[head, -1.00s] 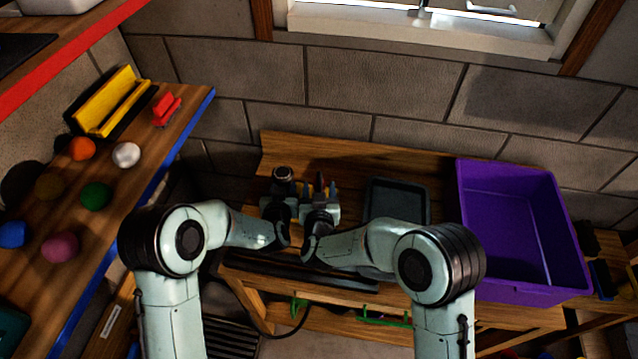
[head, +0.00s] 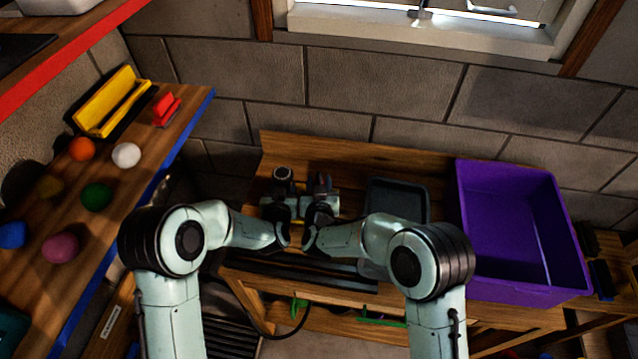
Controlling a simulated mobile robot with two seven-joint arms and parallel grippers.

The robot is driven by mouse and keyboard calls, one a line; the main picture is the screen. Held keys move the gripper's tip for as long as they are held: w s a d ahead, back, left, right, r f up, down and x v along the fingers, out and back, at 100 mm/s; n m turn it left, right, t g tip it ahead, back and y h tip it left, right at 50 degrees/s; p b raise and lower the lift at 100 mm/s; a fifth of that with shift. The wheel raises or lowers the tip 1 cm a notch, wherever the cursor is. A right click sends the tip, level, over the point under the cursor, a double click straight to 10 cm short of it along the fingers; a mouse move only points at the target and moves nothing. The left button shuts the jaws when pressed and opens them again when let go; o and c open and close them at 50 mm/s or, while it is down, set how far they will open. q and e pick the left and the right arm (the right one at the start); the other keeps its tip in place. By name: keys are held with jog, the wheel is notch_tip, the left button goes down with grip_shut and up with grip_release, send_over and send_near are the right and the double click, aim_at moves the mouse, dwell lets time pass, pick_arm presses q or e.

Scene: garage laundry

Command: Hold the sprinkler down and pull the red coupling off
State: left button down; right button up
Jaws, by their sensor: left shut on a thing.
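My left gripper (head: 281,200) is over the wooden bench, shut on a dark thing with a round, grey-rimmed top, which I take for the sprinkler (head: 283,174). Most of it is hidden by the gripper. My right gripper (head: 322,184) is close beside it on the right, its dark fingers pointing to the back of the bench and close together. Whether anything is between them is too small to tell. I cannot make out the red coupling. A small yellow bit (head: 298,222) shows between the two grippers.
A dark grey tray (head: 398,183) lies just right of my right gripper. A large purple bin (head: 463,225) stands at the bench's right. A shelf (head: 150,165) with several coloured balls and a yellow holder (head: 110,100) is on the left. The brick wall (head: 380,90) closes the back.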

aim_at(319, 178)
pick_arm(q)
jog(key=shift+f, duration=0.1)
pick_arm(e)
jog(key=shift+r, duration=0.1)
jog(key=shift+r, duration=1.95)
pick_arm(q)
jog(key=c, duration=0.5)
grip_release()
jog(key=v, duration=1.2)
